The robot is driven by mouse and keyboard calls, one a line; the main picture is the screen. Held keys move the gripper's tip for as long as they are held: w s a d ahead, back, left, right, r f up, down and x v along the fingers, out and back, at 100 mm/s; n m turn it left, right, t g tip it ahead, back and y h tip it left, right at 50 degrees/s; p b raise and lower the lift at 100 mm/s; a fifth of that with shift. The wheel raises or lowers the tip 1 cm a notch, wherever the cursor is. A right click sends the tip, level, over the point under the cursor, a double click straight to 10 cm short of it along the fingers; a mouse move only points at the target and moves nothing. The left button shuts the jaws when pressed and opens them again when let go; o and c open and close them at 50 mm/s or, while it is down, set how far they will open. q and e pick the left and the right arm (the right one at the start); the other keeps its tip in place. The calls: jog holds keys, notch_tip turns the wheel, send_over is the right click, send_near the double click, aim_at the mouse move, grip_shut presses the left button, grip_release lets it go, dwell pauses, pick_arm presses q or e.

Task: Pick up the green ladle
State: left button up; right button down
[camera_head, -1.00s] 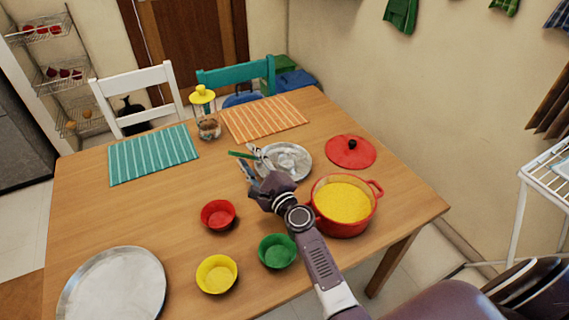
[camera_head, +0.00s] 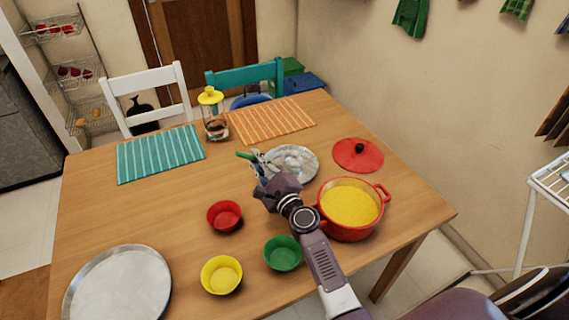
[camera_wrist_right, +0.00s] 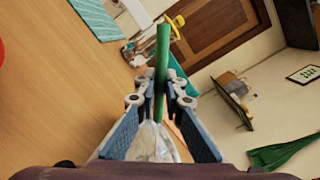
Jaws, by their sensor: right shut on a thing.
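The green ladle (camera_wrist_right: 162,62) shows in the right wrist view as a green handle standing between the fingers of my right gripper (camera_wrist_right: 160,100), which is shut on it. In the head view the ladle's green end (camera_head: 244,155) sticks out to the left of my right gripper (camera_head: 262,168), near the silver plate (camera_head: 311,167). The rest of the ladle is hidden by the gripper, and I cannot tell whether it touches the plate. My left gripper does not show.
A red pot (camera_head: 346,231) with yellow food stands close to the right of my arm. A red lid (camera_head: 375,157), red bowl (camera_head: 225,215), yellow bowl (camera_head: 221,275), green bowl (camera_head: 283,253) and glass jar (camera_head: 215,118) stand around. The table's left middle is clear.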

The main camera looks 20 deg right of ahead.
jog(key=shift+r, duration=0.2)
notch_tip(320, 180, up, 20)
jog(key=p, duration=1.9)
jog(key=shift+f, duration=0.25)
